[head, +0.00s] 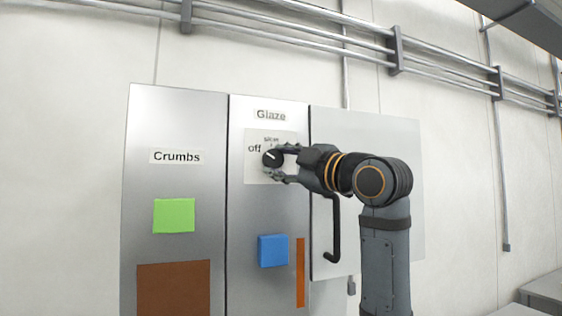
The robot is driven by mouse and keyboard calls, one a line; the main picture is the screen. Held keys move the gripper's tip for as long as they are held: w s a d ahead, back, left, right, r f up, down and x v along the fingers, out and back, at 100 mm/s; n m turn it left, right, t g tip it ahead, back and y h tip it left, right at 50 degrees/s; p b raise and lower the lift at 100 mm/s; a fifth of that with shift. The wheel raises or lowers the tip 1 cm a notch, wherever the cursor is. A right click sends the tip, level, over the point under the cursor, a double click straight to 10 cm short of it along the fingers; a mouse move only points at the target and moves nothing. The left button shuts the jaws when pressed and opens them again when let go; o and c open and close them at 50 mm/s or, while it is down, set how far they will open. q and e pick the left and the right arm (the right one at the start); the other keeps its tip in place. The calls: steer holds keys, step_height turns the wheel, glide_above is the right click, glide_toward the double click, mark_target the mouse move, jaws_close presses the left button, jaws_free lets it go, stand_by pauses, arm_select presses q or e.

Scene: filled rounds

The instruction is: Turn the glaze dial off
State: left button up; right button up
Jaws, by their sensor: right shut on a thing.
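The glaze dial (270,158) is a round black knob with a white pointer line, on a pale plate (256,175) on the panel labelled "Glaze". The pointer slants toward the upper left, between the printed "off" at left and a word above that reads like "slow". The plate's right side is partly hidden by my gripper. My right gripper (280,162) reaches in from the right, its two fingers shut on the dial from above and below. My left gripper is not in view.
Left of the glaze panel is a panel labelled "Crumbs" (176,157) with a green square (174,215) and a brown rectangle (174,288). Below the dial are a blue block (272,250) and an orange strip (300,272). A black handle (335,230) stands on the right-hand door (405,135).

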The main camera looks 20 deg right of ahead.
steer(key=shift+f, duration=0.1)
steer(key=o, duration=1.1)
steer(key=shift+o, duration=0.2)
steer(key=shift+s, duration=0.1)
steer(key=shift+s, duration=0.1)
steer(key=v, duration=1.1)
steer(key=shift+s, duration=0.35)
steer(key=shift+d, duration=0.1)
steer(key=shift+d, duration=0.1)
